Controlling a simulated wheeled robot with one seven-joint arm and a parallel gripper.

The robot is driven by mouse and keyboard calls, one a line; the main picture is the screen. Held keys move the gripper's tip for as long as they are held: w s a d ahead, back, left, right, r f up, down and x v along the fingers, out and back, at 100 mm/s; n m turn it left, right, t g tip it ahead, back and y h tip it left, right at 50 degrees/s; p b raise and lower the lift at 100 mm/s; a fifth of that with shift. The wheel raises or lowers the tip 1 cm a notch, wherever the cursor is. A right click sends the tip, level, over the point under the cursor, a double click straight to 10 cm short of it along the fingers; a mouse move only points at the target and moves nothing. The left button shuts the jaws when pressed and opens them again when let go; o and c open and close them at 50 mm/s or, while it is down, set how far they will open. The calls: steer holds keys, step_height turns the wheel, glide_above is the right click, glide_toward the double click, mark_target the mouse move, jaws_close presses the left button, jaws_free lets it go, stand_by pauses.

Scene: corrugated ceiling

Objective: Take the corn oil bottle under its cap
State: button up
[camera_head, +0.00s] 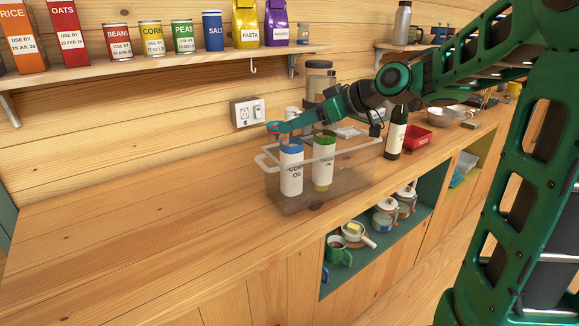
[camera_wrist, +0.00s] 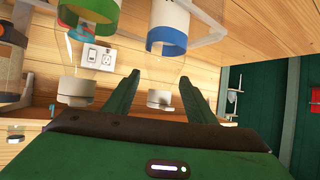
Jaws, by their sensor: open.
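The corn oil bottle (camera_head: 291,178) stands upright in a clear bin (camera_head: 349,178) on the counter, with a white label and a blue band at its shoulder. In the wrist view, which looks upside down, its blue band (camera_wrist: 167,36) is at the top, and its clear neck and pale cap (camera_wrist: 160,98) show between my fingers. A similar bottle with a green band (camera_head: 323,165) stands to its right. My gripper (camera_head: 275,127) is open at the top of the corn oil bottle, with one finger (camera_wrist: 122,96) and the other (camera_wrist: 194,100) on either side, apart from it.
The bin's pale rim and handle run close around the bottles. A dark bottle (camera_head: 396,133), a red tray (camera_head: 414,138) and bowls (camera_head: 440,117) stand farther right. A wall outlet (camera_head: 247,111) is behind. The counter to the left (camera_head: 150,215) is clear.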

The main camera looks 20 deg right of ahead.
steer(key=shift+r+x, duration=0.15)
steer(key=shift+x, duration=1.2)
steer(key=shift+r+x, duration=0.1)
steer(key=shift+x, duration=1.25)
steer(key=shift+a, duration=0.1)
jaws_close()
